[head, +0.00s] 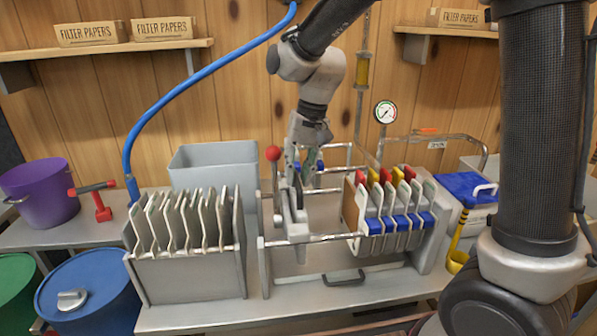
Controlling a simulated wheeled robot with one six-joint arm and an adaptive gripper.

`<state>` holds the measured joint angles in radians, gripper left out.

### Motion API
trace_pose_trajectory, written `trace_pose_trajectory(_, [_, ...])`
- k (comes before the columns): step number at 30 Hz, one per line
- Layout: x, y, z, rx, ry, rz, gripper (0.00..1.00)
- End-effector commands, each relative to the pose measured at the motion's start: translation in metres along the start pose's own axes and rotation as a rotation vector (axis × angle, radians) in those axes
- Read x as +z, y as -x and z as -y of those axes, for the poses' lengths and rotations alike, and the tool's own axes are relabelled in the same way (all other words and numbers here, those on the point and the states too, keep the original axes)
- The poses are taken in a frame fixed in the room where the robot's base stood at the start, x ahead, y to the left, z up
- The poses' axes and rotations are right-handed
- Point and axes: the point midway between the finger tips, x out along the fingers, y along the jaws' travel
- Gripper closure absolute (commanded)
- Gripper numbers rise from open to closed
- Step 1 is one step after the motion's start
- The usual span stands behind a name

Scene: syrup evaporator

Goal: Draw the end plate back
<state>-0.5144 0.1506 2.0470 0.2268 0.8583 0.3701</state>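The filter press (262,275) stands in the middle of the bench, with metal side rails. Its grey end plate (298,228) stands upright across the rails on the left side. A lever with a red ball knob (273,153) rises beside it. A gap separates the end plate from a pack of filter plates (377,226) with red, yellow and blue parts on the right. My gripper (308,168) points down just behind and above the end plate's top. Its fingertips are small and partly hidden, so I cannot tell whether it touches the plate.
A rack (190,278) of several pale plates stands left of the press, before a grey tub (213,160). A pressure gauge (385,111) stands behind. A blue hose (190,85) arches at the left. A blue-lidded box (466,187) and yellow ladle (457,255) are right.

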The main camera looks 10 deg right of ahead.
Motion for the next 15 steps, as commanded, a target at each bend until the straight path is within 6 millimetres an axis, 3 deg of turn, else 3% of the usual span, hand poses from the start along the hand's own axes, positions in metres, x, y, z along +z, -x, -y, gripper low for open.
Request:
trace_pose_trajectory(7, [-0.001, 0.020, 0.000, -0.001, 0.000, -0.003, 0.77])
trace_pose_trajectory(15, [-0.001, 0.080, 0.001, -0.002, 0.000, -0.003, 0.77])
